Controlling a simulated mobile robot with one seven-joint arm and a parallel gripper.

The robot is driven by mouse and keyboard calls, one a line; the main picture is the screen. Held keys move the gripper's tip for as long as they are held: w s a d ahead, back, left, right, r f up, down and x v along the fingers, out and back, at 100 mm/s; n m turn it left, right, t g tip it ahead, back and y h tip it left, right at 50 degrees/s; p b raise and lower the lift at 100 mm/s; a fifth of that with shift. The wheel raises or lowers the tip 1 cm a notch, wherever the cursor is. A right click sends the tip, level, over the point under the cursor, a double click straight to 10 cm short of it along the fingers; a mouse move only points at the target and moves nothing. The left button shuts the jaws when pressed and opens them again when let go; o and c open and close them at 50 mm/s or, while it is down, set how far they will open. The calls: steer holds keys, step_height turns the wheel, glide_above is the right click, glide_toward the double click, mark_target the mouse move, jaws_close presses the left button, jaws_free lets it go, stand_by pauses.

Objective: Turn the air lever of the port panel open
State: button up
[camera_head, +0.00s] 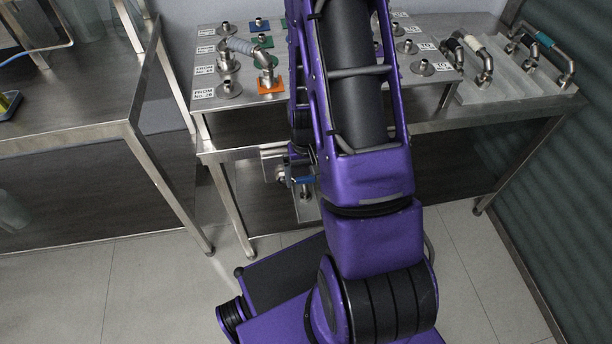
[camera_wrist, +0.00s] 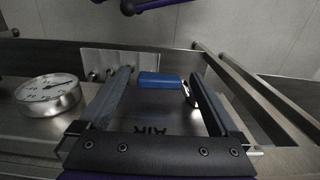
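The air lever has a blue grip (camera_wrist: 160,80) and lies crosswise in the wrist view, between the tips of my gripper. It also shows in the head view as a small blue bar (camera_head: 302,180) below the table edge, partly behind my arm. My gripper (camera_wrist: 160,76) is open, with a finger on each side of the blue grip and a gap to both. I cannot tell how far the tips are from it in depth. The port panel (camera_wrist: 150,108) carries the printed word AIR, upside down in this view.
A round pressure gauge (camera_wrist: 48,92) stands left of my gripper. Metal rails (camera_wrist: 245,85) run along the right. In the head view, the steel table (camera_head: 225,122) above holds several pipe fittings, and a rack of bent pipes (camera_head: 520,85) sits at the right. The floor (camera_head: 480,270) is clear.

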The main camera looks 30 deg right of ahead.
steer(key=shift+d, duration=0.15)
jaws_close()
